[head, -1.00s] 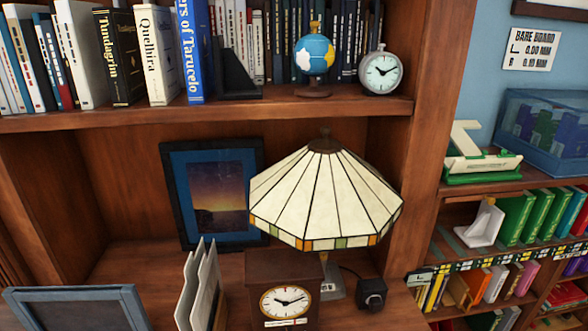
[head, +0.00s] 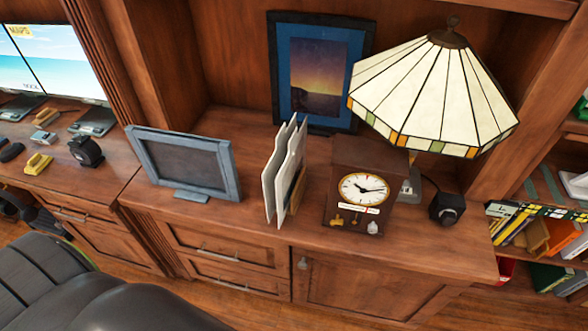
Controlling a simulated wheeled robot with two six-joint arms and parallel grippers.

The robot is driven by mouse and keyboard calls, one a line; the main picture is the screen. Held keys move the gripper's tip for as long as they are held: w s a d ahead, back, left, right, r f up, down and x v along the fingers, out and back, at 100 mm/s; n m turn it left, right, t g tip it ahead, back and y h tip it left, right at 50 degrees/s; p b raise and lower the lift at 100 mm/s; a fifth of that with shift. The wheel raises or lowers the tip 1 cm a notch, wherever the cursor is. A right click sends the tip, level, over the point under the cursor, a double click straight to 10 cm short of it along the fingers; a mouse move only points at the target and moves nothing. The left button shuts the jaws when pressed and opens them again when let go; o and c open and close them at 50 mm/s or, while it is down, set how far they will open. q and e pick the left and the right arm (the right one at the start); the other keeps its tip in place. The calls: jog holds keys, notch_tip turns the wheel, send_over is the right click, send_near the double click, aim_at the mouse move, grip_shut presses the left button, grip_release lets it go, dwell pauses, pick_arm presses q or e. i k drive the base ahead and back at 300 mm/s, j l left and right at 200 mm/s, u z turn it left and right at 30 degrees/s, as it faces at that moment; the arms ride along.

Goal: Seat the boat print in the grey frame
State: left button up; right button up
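The grey frame (head: 184,163) stands on the left part of the wooden desk top, tilted back a little on a small foot. Its panel is plain dark grey with no picture showing. I cannot make out a boat print in the head view. White upright sheets or folders (head: 283,172) stand to the right of the grey frame, and what they hold is hidden. Neither of my grippers is in view.
A blue-matted sunset picture (head: 317,72) leans at the back. A wooden clock (head: 365,190), stained-glass lamp (head: 438,92) and small black device (head: 447,207) stand right. A dark chair (head: 60,285) is at lower left. Desk space before the grey frame is narrow.

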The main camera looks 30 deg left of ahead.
aim_at(200, 168)
jog(key=u, duration=1.65)
